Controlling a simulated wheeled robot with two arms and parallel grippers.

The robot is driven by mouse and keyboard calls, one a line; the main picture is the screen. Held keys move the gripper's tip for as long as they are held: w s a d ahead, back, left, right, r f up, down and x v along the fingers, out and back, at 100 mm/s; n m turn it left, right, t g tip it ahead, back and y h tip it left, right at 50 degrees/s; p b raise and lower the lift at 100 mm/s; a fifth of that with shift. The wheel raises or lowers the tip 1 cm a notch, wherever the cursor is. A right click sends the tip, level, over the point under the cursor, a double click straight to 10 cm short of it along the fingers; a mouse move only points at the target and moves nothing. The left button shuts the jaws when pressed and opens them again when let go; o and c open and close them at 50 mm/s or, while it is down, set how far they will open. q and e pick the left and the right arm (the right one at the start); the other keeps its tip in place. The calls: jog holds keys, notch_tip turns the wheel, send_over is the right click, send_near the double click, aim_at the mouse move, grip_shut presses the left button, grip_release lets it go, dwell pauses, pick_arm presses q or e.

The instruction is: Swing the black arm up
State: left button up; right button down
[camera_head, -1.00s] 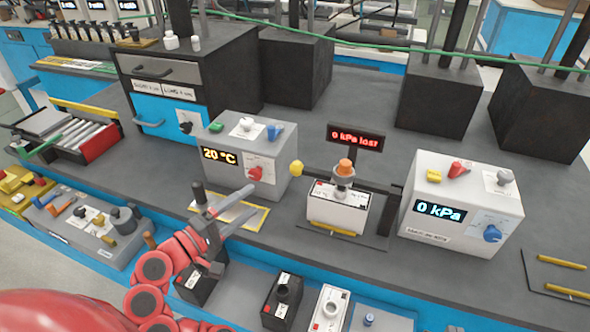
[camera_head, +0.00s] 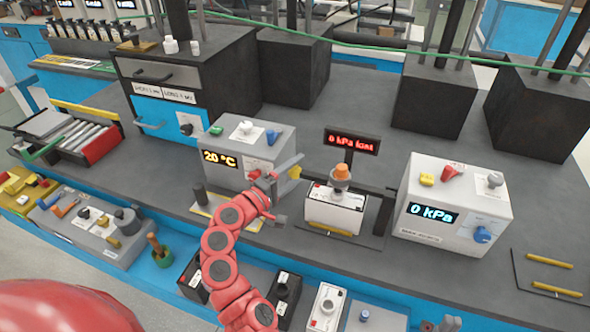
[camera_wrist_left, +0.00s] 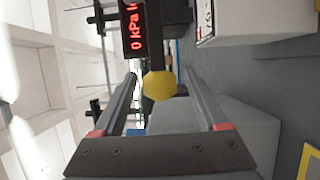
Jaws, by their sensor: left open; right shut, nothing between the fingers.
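The black arm (camera_head: 318,178) lies low behind the white battery (camera_head: 334,208), with a yellow knob (camera_head: 295,172) on its left end. An orange-topped cap (camera_head: 342,170) stands on the battery. My left gripper (camera_head: 288,180) is open at the knob. In the left wrist view the yellow knob (camera_wrist_left: 160,85) shows between the two spread fingers, near their tips; I cannot tell whether they touch it. The red display (camera_head: 351,143) stands behind, reading 0 kPa and a partly unclear word. My right gripper (camera_head: 441,325) is at the bottom edge, shut and empty, mostly cut off.
A grey 20 °C box (camera_head: 232,150) stands close to the left of the knob. A white 0 kPa box (camera_head: 455,207) stands to the right. Several batteries sit in the front row, among them a black one (camera_head: 283,298). Tall dark blocks stand behind.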

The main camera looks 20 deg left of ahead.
pick_arm(q)
grip_shut()
dwell(0.4)
dwell(1.0)
